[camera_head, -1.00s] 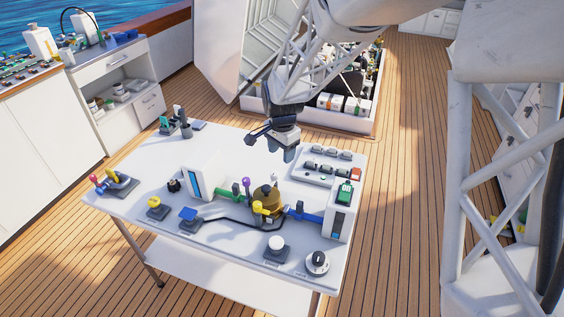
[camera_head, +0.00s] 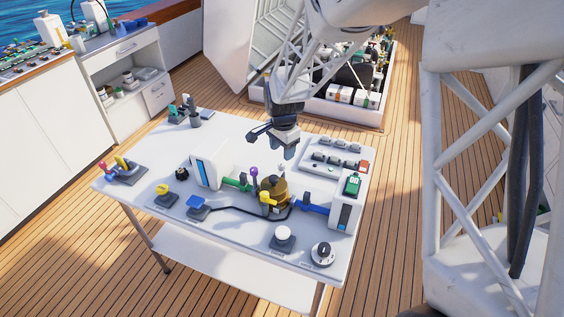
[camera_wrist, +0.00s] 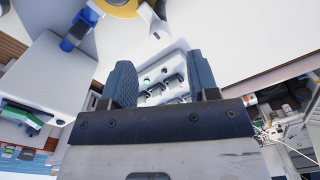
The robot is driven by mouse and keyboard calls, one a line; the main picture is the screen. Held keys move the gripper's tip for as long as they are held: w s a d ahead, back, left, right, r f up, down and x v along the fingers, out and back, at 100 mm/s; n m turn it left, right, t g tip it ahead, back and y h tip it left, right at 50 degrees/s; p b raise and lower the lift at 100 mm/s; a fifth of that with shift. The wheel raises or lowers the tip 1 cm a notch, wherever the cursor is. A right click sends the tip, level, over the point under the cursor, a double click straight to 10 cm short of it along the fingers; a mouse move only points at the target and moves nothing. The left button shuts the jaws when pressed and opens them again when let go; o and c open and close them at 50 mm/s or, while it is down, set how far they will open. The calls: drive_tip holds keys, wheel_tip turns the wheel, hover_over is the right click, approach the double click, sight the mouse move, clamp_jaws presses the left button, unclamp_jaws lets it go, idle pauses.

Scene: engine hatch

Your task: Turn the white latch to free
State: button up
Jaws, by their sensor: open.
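Two parts at the table's front right could be the white latch: a white round cap on a dark square base (camera_head: 283,236) and a round dial with a white and black face (camera_head: 323,252). I cannot tell which one it is; any labels are too small to read. My gripper (camera_head: 289,153) hangs above the back of the table, behind both parts and well apart from them. In the wrist view its two fingers (camera_wrist: 163,82) are spread with nothing held between them. Neither part can be made out clearly in the wrist view.
A white block with a green switch (camera_head: 346,205) stands at the right. An open hatch (camera_head: 340,110) lies behind.

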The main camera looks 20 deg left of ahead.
sight(282, 163)
drive_tip(key=shift+a+f, duration=0.1)
drive_tip(key=shift+f, duration=2.85)
drive_tip(key=c, duration=0.9)
drive_tip(key=shift+c, duration=0.2)
